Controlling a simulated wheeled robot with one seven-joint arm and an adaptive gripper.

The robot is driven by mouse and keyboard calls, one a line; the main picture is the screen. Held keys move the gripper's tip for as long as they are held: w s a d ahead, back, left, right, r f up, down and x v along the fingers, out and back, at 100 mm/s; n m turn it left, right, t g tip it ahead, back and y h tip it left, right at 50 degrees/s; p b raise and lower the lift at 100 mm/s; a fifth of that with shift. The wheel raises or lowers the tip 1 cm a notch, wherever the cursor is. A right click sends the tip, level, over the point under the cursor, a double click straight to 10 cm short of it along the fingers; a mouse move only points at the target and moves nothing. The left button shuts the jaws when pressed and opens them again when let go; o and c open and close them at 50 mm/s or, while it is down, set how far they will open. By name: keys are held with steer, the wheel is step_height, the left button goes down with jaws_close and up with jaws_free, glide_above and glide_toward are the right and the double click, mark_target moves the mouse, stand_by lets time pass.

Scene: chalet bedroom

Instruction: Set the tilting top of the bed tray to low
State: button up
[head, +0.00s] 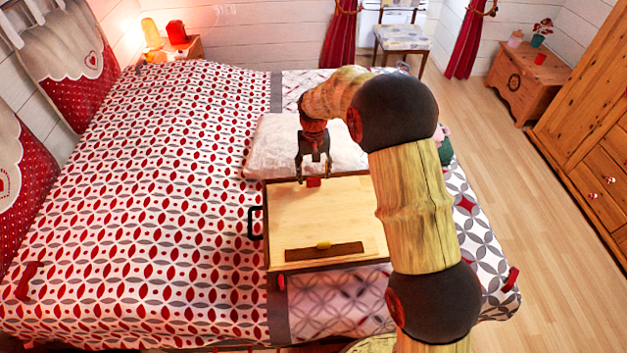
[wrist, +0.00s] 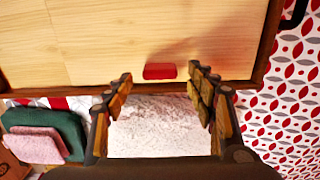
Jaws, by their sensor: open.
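The bed tray has a pale wooden top (head: 325,215) in a darker brown frame and stands on the bed. A small red tab (head: 313,182) sits at the far edge of the top. It also shows in the wrist view (wrist: 159,71), at the edge just ahead of the fingertips. My gripper (head: 314,178) is open above that far edge, its two fingers (wrist: 161,80) on either side of the tab in the picture. I cannot tell whether they touch it. The slope of the top is hard to judge. My arm covers the tray's right side in the head view.
A black handle (head: 254,223) is on the tray's left side. A white pillow (head: 270,145) lies behind the tray. Patterned bedding (head: 150,200) to the left is mostly clear.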

mark_target(314, 179)
steer(key=shift+f+b, duration=0.3)
steer(key=shift+f, duration=1.4)
steer(key=shift+c, duration=0.5)
jaws_close()
